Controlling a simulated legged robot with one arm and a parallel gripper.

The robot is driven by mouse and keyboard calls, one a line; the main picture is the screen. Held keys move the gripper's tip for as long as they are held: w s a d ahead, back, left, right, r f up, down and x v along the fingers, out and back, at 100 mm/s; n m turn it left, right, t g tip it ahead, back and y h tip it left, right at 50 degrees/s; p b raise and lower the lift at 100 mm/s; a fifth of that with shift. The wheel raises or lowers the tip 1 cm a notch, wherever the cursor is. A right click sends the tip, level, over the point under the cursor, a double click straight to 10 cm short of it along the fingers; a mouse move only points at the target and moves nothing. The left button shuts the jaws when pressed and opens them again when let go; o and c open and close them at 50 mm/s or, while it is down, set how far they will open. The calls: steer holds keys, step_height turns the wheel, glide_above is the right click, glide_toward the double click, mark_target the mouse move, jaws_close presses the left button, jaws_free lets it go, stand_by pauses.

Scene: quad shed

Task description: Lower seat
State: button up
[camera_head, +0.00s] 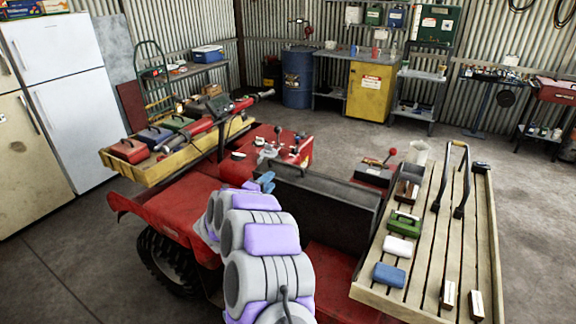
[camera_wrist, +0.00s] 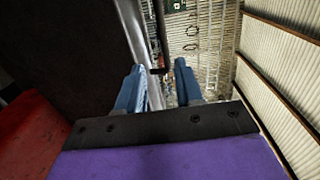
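The seat (camera_head: 322,212) is a dark, wide panel in the middle of the red quad. It appears to stand tilted up. In the wrist view a large dark panel, which looks like the seat (camera_wrist: 75,50), fills the upper left, with a pale strip along its right side. My gripper (camera_head: 264,181) has blue fingers and is at the seat's upper left end in the head view. In the wrist view my gripper (camera_wrist: 158,85) shows its two fingers apart, with background visible between them. Whether a finger touches the seat I cannot tell.
A slatted wooden rack (camera_head: 430,235) with small boxes and a black hoop lies right of the seat. A wooden tray (camera_head: 165,165) with toolboxes is at the left. Controls with levers (camera_head: 270,150) stand behind my gripper. Concrete floor surrounds the quad.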

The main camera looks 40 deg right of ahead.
mark_target(284, 164)
steer(key=b+x, duration=0.1)
steer(key=x, duration=1.1)
steer(key=shift+w+d+f, duration=0.1)
steer(key=shift+w, duration=0.25)
steer(key=shift+w+a+r, duration=0.15)
steer(key=shift+a+r, duration=0.2)
steer(key=shift+a, duration=0.1)
steer(key=shift+d, duration=0.2)
steer(key=shift+d+f, duration=0.2)
steer(key=shift+d, duration=0.25)
steer(key=shift+c, duration=1.3)
steer(key=c, duration=0.3)
steer(key=shift+a+f, duration=0.1)
steer(key=shift+a, duration=0.1)
jaws_close()
